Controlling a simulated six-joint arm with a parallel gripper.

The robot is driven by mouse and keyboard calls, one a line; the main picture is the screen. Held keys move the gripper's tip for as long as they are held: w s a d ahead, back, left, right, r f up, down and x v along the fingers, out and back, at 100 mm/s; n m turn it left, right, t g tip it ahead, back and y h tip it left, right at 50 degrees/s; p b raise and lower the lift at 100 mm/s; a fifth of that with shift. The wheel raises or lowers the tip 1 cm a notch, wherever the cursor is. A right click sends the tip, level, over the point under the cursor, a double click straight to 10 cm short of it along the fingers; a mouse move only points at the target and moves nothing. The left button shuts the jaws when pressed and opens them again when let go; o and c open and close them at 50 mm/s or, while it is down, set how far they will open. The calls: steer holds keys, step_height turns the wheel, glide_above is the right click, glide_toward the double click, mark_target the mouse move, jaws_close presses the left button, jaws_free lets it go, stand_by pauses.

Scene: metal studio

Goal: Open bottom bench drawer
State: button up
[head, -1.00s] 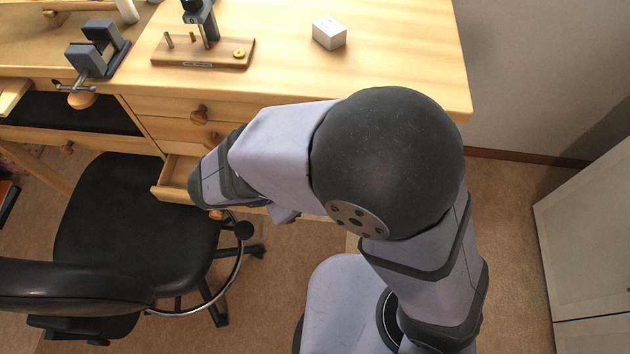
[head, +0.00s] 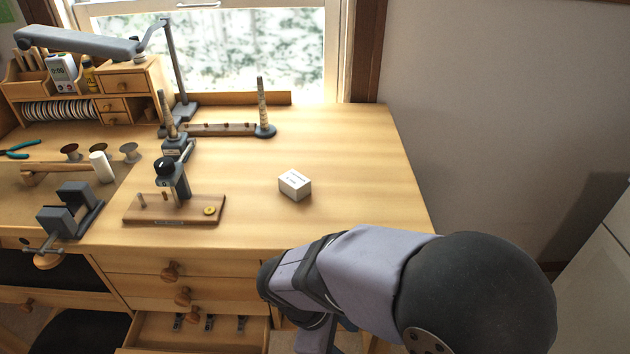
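The bottom bench drawer (head: 160,328) stands pulled out below two shut drawers, cut by the lower picture edge. Several small dark metal tools (head: 209,323) show inside it. Its front and knob are mostly out of the picture, and my arm is close by its right side. My arm crosses the lower right of the head view. My gripper cannot be made out; it is hidden or below the picture.
The wooden bench (head: 350,200) carries a small white box (head: 295,185), a tool stand (head: 172,205), a vise (head: 70,212) and a lamp (head: 90,45). A black chair (head: 85,333) is at lower left. White cabinets (head: 603,255) stand at right.

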steer(key=s+d+m+y, duration=0.1)
steer(key=d+m+y, duration=0.4)
steer(key=d+m, duration=0.7)
steer(key=a+r+m+p, duration=0.3)
steer(key=r+p, duration=1.4)
steer(key=shift+s+g, duration=0.15)
steer(key=shift+g, duration=0.15)
jaws_close()
steer(key=s+a+f+n+h+b, duration=0.1)
steer(key=s+a+f+n+b, duration=0.3)
steer(key=a+f+n+b, duration=0.55)
steer(key=s+a+f+n+h+b, duration=0.1)
steer(key=s+a+f+n+b, duration=0.35)
steer(key=a+f, duration=0.95)
steer(key=w+a+r+m+t, duration=0.1)
steer(key=w+a+r+m, duration=0.1)
steer(key=w+a+m, duration=0.1)
steer(key=w+a+r+m+t+y, duration=0.1)
steer(key=w+a+r+m, duration=0.1)
steer(key=a+m, duration=0.4)
steer(key=w+a+r+m+t+y, duration=0.1)
steer(key=w+a+r+m, duration=0.2)
steer(key=a, duration=0.5)
steer(key=shift+w+r+m+t, duration=0.35)
steer(key=shift+r+m, duration=0.25)
steer(key=shift+m, duration=0.4)
